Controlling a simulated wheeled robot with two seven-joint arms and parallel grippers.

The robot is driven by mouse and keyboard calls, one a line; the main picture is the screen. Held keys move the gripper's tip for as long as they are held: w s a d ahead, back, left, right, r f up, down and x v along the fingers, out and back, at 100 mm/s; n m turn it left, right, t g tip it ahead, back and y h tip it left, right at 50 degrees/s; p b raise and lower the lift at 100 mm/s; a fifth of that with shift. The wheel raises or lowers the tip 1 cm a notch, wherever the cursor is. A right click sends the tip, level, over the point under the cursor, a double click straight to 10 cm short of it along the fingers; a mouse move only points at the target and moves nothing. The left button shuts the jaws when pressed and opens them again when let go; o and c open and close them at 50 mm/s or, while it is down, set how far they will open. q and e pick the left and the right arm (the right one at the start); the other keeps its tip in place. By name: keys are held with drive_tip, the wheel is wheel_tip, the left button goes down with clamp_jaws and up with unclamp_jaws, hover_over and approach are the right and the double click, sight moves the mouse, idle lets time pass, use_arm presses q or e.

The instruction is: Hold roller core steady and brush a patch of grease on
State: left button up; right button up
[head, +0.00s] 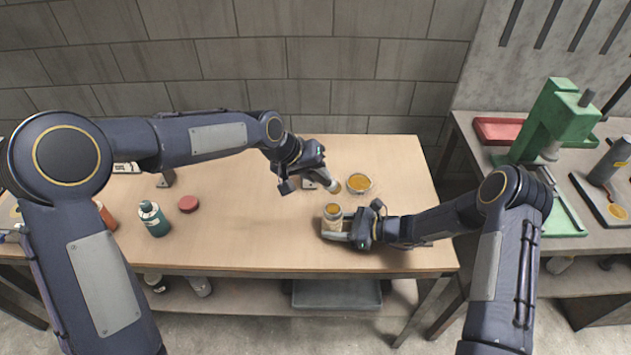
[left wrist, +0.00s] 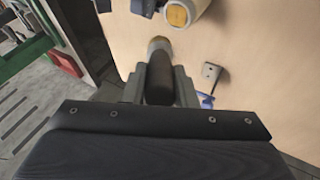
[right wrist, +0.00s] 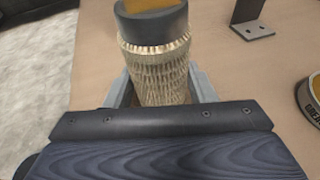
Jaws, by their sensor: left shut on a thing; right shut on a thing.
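The roller core (head: 333,220) is a pale wire-mesh cylinder standing upright near the table's front edge. In the right wrist view its mesh (right wrist: 160,70) sits below a dark collar with an amber top. My right gripper (head: 347,235) is shut around its lower part. My left gripper (head: 318,180) is shut on a brush, above and beyond the core. The brush's dark handle (left wrist: 158,85) shows between the fingers, its tip pointing toward the core and apart from it. A grease tin (head: 358,184) with amber contents stands beyond the core. Whether grease is on the brush is unclear.
A dark green bottle (head: 153,220) and a red disc (head: 188,203) are at the left. A green press (head: 555,120) and red tray (head: 497,130) stand on the right bench. Open tabletop lies left of the grippers.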

use_arm(q)
drive_tip(key=shift+r, duration=2.35)
use_arm(e)
drive_tip(key=o, duration=0.8)
drive_tip(key=v, duration=1.2)
